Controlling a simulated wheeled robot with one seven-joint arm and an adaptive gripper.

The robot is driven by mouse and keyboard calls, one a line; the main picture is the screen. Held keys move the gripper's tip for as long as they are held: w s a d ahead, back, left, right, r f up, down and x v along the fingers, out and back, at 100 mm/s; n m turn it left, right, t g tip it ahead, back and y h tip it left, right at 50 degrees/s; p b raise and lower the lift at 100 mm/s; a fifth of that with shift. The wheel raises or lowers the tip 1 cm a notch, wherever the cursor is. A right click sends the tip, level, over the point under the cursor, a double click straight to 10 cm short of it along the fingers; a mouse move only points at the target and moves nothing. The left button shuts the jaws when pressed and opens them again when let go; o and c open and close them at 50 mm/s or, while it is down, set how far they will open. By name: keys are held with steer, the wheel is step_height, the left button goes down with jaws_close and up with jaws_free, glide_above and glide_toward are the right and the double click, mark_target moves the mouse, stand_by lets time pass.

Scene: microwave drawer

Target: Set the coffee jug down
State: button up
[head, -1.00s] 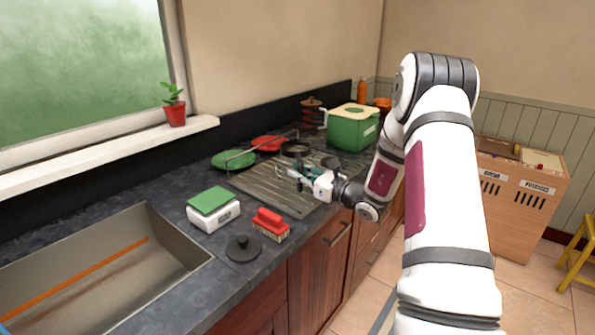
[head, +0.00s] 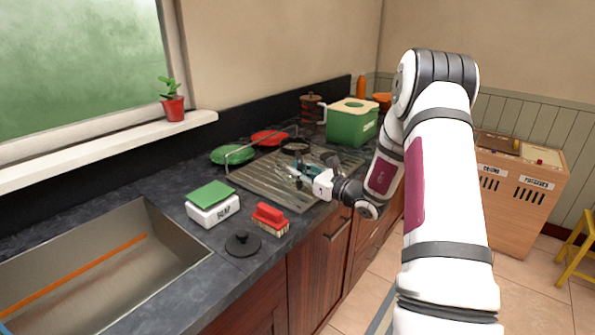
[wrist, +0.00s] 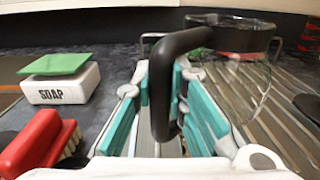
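The coffee jug, a clear glass vessel (wrist: 240,85) with a black handle (wrist: 160,100), shows right of centre in the wrist view. In the head view it is small and partly hidden by my gripper (head: 304,174). My gripper's teal-padded fingers (wrist: 162,85) stand on either side of the handle and look shut on it. The jug looks roughly upright over the ribbed draining board (head: 262,188). I cannot tell whether its base touches the board.
A white soap box (head: 213,211) with a green sponge, a red brush (head: 270,218) and a black lid (head: 243,243) lie near the sink (head: 130,265). Green (head: 232,154) and red (head: 268,138) plates stand behind the board. A green bin (head: 352,122) stands at the back right.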

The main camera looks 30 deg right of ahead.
steer(key=o, duration=0.4)
steer(key=v, duration=1.2)
